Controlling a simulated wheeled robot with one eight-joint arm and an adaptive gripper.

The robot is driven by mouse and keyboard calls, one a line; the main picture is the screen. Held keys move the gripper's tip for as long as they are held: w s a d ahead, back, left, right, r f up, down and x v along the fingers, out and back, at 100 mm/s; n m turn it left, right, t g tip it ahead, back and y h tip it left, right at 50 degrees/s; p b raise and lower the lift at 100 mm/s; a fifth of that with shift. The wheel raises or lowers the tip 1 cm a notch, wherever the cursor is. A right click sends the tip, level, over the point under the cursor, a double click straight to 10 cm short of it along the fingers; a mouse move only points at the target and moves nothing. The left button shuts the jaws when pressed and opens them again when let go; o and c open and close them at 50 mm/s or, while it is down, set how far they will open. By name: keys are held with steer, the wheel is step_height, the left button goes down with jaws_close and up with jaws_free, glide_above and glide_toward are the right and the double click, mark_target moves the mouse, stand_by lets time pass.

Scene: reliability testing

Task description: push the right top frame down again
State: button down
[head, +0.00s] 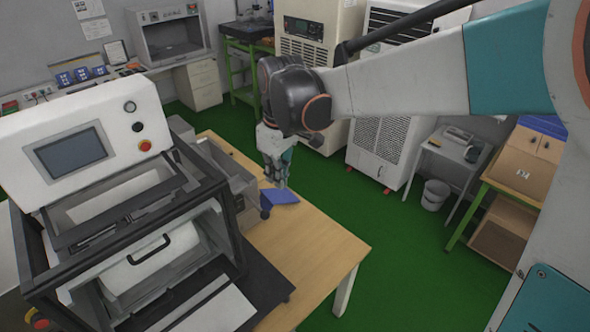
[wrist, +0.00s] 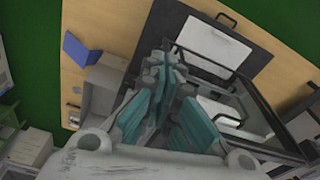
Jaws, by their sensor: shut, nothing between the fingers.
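The test machine (head: 65,150) stands on the left in the head view, with a white control panel on top. A dark top frame (head: 190,170) runs around its upper opening; which part is the right top frame is not clear. The wrist view shows dark framing (wrist: 238,78) on the right, beyond the fingers. My gripper (head: 280,183) points down to the right of the machine, over the wooden table. Its teal fingers (wrist: 171,85) are together and hold nothing. I cannot tell whether it touches anything.
A blue object (head: 281,197) lies on the wooden table (head: 310,245) close to my gripper; it also shows in the wrist view (wrist: 82,50). A grey box (head: 232,185) stands between machine and gripper. The table's front right is clear. Cabinets stand behind.

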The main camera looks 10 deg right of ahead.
steer(key=shift+s+r, duration=0.2)
steer(key=shift+r, duration=0.55)
steer(key=shift+s+r, duration=0.2)
steer(key=shift+r, duration=0.5)
steer(key=shift+d, duration=0.1)
steer(key=s+d+f+m+t+b, duration=0.2)
steer(key=s+f+b, duration=0.4)
steer(key=f+b, duration=0.3)
steer(key=s+d+f+m+t+b, duration=0.2)
steer(key=s+d+f+m+b, duration=0.2)
steer(key=f+b, duration=0.6)
steer(key=s+d+f+m+t+b, duration=0.2)
steer(key=s+d+f+m+b, duration=0.1)
steer(key=s+d+f+b, duration=0.5)
step_height(320, 180, down, 2)
steer(key=b, duration=0.2)
steer(key=shift+f+h+b, duration=0.25)
steer(key=shift+h+b, duration=0.1)
steer(key=shift+h, duration=0.05)
